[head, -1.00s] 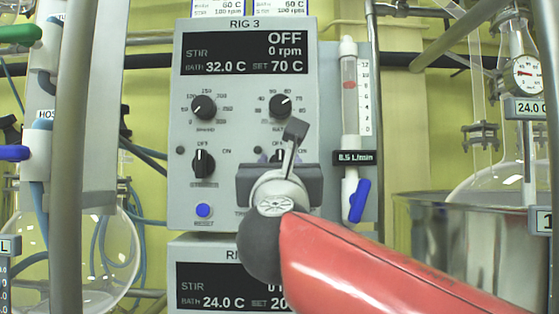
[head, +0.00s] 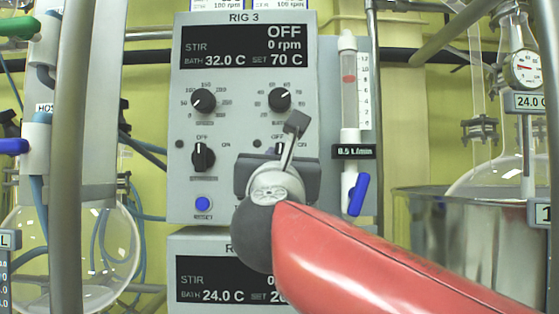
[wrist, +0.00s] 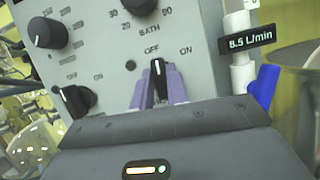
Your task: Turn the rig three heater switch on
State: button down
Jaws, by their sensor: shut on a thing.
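The rig three control box (head: 300,170) faces me, with the label RIG 3 on top and a display reading OFF, 0 rpm, bath 32.0 C, set 70 C. Its right-hand lower switch is the heater switch (wrist: 158,78), a black knob under the BATH dial. In the wrist view its white mark points up, near the OFF label. My gripper (wrist: 158,92) has its purple fingers on either side of this knob and is shut on it. In the head view my wrist and gripper hide most of the knob.
The stir switch (head: 203,156) and blue reset button (head: 203,203) are to the left. A flowmeter (head: 349,95) with a blue valve (head: 358,194) stands close on the right. A second box (head: 200,268) is below. A steel bath (head: 435,235) is at right.

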jog(key=m+g+h, duration=0.1)
jog(key=m+h, duration=0.1)
jog(key=m, duration=0.3)
jog(key=m+g+h, duration=0.1)
jog(key=m+h, duration=0.1)
jog(key=m, duration=0.3)
jog(key=m+g+h, duration=0.1)
jog(key=m+h, duration=0.1)
jog(key=m, duration=0.3)
jog(key=shift+g+b, duration=0.3)
jog(key=shift+b, duration=0.05)
jog(key=c, duration=1.4)
grip_release()
jog(key=shift+s, duration=0.1)
jog(key=v, duration=0.7)
jog(key=shift+s+a+b, duration=0.2)
jog(key=shift+s+b, duration=0.1)
jog(key=shift+b, duration=0.1)
